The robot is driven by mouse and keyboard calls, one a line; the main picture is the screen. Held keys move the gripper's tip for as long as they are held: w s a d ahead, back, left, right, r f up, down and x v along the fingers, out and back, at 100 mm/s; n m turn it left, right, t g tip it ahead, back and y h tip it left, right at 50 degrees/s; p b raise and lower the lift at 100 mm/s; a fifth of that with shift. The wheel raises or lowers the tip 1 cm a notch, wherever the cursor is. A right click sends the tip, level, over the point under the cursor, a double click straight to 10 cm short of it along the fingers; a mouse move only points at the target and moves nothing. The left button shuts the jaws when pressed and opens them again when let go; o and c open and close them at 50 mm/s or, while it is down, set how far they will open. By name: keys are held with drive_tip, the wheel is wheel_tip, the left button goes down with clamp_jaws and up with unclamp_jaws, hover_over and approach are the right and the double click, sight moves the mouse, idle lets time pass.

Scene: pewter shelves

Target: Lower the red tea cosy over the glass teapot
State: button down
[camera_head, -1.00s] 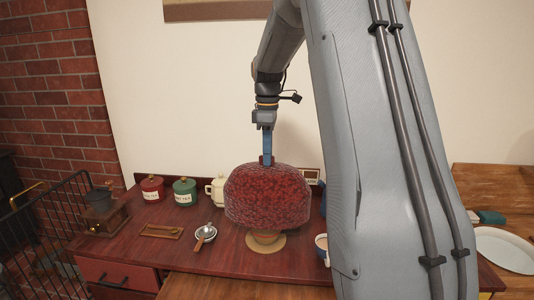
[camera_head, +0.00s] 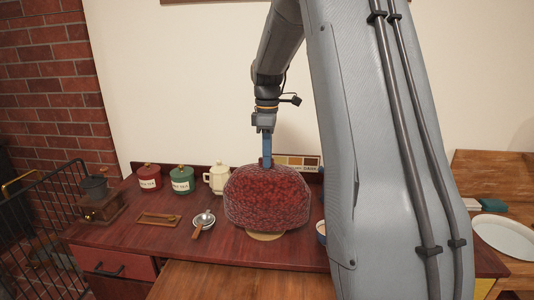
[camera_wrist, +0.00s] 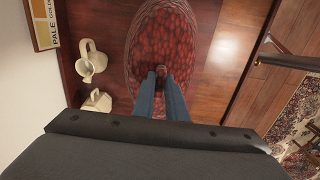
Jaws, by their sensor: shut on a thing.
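The red tea cosy (camera_head: 268,200) is upright over a round tan mat (camera_head: 266,236) on the dark red wooden sideboard. My gripper (camera_head: 266,162) is directly above it, pointing down, its blue fingers shut on the knob at the cosy's top. In the wrist view the fingers (camera_wrist: 162,98) meet at that knob, with the cosy (camera_wrist: 162,40) spread out beyond them. The glass teapot is not visible; the cosy hides whatever stands on the mat. The cosy's lower edge is close to the mat, and I cannot tell whether it touches.
A red canister (camera_head: 149,177), a green canister (camera_head: 182,180) and a cream pot (camera_head: 217,178) stand to the left. A strainer (camera_head: 204,219) and a small wooden tray (camera_head: 158,219) lie in front of them. A cup (camera_head: 321,230) is close to the cosy's right.

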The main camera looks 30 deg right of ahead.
drive_tip(key=shift+f+b, duration=0.5)
drive_tip(key=shift+f, duration=1.6)
drive_tip(key=c, duration=1.7)
unclamp_jaws()
drive_tip(key=shift+r, duration=0.1)
wheel_tip(320, 180, up, 8)
drive_tip(key=shift+f+b, duration=0.2)
drive_tip(key=shift+b, duration=0.9)
